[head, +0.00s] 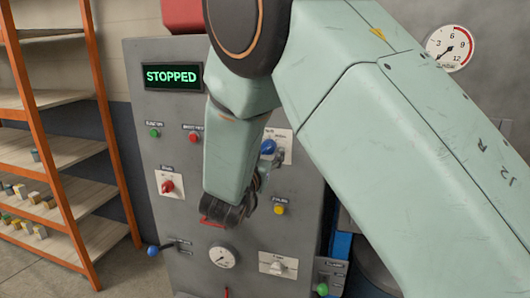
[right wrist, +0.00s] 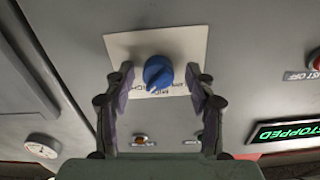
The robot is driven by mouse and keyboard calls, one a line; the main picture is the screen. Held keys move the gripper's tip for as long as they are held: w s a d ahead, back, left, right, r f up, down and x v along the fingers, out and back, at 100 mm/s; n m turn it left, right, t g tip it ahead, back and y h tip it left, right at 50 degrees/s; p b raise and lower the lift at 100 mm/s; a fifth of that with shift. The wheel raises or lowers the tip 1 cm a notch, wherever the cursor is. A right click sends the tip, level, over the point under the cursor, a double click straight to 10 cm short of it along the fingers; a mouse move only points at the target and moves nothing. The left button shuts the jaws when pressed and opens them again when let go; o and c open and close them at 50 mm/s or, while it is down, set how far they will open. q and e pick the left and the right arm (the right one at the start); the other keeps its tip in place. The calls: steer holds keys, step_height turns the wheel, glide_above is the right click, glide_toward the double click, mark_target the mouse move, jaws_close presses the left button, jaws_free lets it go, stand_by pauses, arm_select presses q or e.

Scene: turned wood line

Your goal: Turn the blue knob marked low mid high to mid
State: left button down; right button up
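The blue knob (head: 268,146) sits on a white plate (right wrist: 190,45) on the grey machine panel, partly hidden by my right arm in the head view. In the right wrist view the knob (right wrist: 157,72) is seen close up, with lettering beside it upside down and partly covered. A pale mark shows on the knob's lower left edge; which label it points to I cannot tell. My right gripper (right wrist: 160,78) is open, one finger on each side of the knob, with a gap visible on both sides. My left gripper is not in view.
The panel carries a green STOPPED display (head: 173,76), a red knob (head: 168,187), a yellow button (head: 280,210), a gauge (head: 223,256) and a blue-tipped lever (head: 153,250). An orange-framed shelf (head: 70,195) stands left. Another gauge (head: 450,48) hangs at upper right.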

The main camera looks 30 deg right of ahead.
steer(key=shift+s+a+r, duration=0.4)
steer(key=shift+s+r, duration=0.05)
steer(key=shift+s, duration=0.15)
steer(key=c, duration=0.3)
steer(key=shift+c, duration=0.7)
steer(key=shift+w+d+f, duration=0.15)
steer(key=shift+c, duration=0.7)
steer(key=shift+w+f, duration=0.1)
steer(key=shift+w, duration=0.05)
steer(key=c, duration=0.3)
steer(key=shift+c, duration=0.9)
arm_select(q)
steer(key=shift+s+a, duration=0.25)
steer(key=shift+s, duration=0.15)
